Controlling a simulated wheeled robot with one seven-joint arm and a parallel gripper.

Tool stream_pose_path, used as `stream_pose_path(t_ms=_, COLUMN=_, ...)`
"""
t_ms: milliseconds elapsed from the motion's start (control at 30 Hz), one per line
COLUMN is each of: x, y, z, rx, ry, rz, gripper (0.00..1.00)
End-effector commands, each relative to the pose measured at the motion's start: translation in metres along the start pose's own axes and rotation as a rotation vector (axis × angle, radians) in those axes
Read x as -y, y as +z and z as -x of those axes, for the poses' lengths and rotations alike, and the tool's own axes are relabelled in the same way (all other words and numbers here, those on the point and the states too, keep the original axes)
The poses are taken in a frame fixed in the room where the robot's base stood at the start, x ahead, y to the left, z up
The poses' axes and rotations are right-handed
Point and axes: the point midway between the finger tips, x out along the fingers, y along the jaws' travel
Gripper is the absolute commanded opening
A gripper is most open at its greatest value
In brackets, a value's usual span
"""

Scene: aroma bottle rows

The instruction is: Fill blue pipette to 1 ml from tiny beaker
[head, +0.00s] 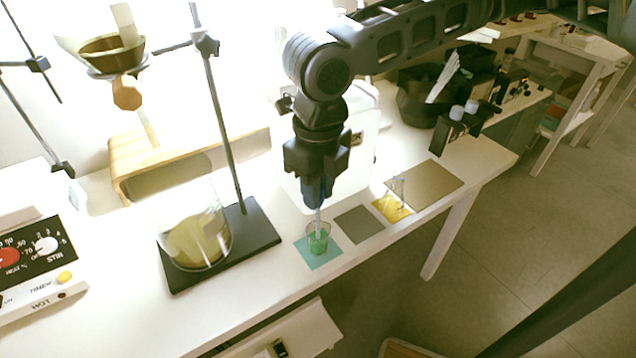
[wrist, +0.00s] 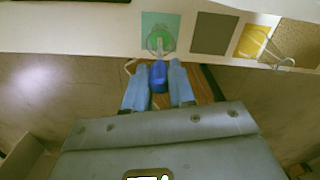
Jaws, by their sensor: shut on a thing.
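The tiny beaker (head: 318,238) is clear with green contents and stands on a teal square mat (head: 331,257) on the bench. It also shows in the wrist view (wrist: 158,42). My gripper (head: 316,190) is above the beaker, pointing down. It is shut on the blue pipette (wrist: 158,74), whose blue body sits between the fingers. The pale pipette stem (head: 318,218) reaches down to the beaker, and its lower end appears inside the beaker's mouth. The liquid level in the pipette is too small to tell.
A large beaker (head: 195,238) and a stand rod (head: 226,130) on a black base are to the left. A grey square (head: 359,224), a yellow square (head: 391,208) with a small wire holder, and a brown board (head: 430,182) lie to the right. The bench's front edge is close.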

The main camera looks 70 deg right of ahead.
Motion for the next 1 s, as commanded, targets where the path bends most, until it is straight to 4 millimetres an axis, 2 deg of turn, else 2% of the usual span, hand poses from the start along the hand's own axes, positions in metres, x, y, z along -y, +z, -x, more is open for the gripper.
stream_pose_path(t_ms=400, x=0.0, y=0.0, z=-0.024, rx=0.0, ry=0.0, rz=0.001, gripper=0.17)
stream_pose_path(t_ms=867, x=0.0, y=0.0, z=-0.027, rx=0.0, ry=0.0, rz=0.0, gripper=0.17)
stream_pose_path(t_ms=900, x=0.0, y=0.0, z=-0.027, rx=0.0, ry=0.0, rz=0.0, gripper=0.23)
stream_pose_path(t_ms=1000, x=0.0, y=0.0, z=-0.027, rx=0.0, ry=0.0, rz=0.0, gripper=0.14)
